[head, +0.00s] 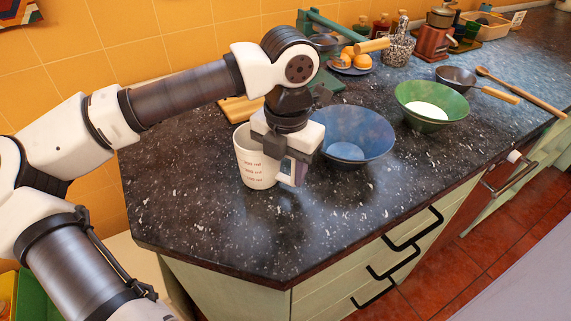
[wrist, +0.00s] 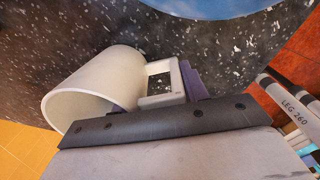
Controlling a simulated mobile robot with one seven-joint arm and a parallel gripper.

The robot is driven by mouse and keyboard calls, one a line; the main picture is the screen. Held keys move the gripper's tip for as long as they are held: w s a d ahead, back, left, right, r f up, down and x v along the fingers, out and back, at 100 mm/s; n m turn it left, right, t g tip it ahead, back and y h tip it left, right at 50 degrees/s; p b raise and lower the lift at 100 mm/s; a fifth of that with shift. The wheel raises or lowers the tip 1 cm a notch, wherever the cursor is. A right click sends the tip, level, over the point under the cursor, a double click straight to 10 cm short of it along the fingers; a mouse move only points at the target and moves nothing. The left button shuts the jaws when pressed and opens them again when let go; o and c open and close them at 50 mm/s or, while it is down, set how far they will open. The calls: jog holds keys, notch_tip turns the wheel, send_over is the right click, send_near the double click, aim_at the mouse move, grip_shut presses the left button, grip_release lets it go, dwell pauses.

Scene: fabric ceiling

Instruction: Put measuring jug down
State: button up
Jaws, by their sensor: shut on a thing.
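The measuring jug (head: 252,168) is white with dark measure marks and looks upright at the left part of the dark speckled counter (head: 240,235). My gripper (head: 292,172) points down on the jug's right side and is shut on its handle. In the wrist view the jug (wrist: 92,88) lies to the left, and its square handle (wrist: 160,98) sits between the purple finger pads. The jug's base is at or very near the counter top; I cannot tell whether it touches. Part of the jug is hidden behind my gripper.
A blue bowl (head: 362,149) stands close to the right of my gripper. A green bowl (head: 443,92) with white contents is farther right. A wooden board (head: 236,108) lies behind the jug. The counter in front is clear up to its edge.

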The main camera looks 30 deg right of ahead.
jog(key=o, duration=1.8)
jog(key=shift+r+p, duration=2.6)
jog(key=shift+r, duration=1.9)
